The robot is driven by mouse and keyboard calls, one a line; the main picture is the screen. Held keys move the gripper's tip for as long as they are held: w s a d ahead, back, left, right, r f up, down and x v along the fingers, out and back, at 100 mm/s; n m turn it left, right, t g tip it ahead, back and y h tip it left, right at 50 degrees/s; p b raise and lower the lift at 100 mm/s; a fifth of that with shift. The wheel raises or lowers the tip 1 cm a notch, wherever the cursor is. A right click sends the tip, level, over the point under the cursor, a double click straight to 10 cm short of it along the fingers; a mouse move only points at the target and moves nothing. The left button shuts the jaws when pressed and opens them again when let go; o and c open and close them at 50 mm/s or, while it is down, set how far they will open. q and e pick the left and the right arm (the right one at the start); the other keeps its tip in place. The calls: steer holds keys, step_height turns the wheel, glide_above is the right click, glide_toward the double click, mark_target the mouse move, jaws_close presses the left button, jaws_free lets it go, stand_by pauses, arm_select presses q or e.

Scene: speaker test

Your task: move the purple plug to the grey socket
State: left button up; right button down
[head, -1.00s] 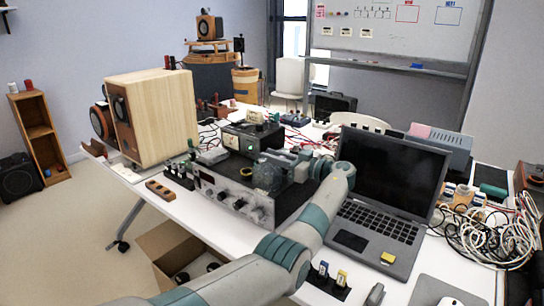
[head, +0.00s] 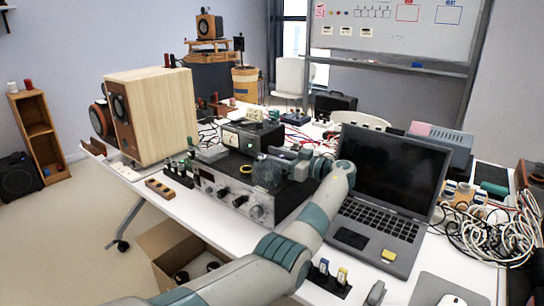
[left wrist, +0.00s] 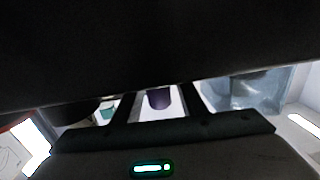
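A purple plug (left wrist: 158,98) shows in the left wrist view, in the gap between the two dark fingers of my left gripper (left wrist: 160,106). Light surface shows between the plug and the fingers, so the gripper looks open and not closed on it. In the head view my left arm reaches over the grey amplifier, with its wrist end near the amplifier's front; the fingertips are hard to make out there. I cannot pick out the purple plug or the grey socket in the head view. My right gripper is not in view.
A silver-fronted amplifier (head: 222,192) lies below my left arm. A wooden speaker (head: 160,115) stands to the left, an open laptop (head: 385,190) to the right. Tangled cables (head: 490,230) lie at the far right.

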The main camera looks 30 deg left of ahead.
mark_target(285, 157)
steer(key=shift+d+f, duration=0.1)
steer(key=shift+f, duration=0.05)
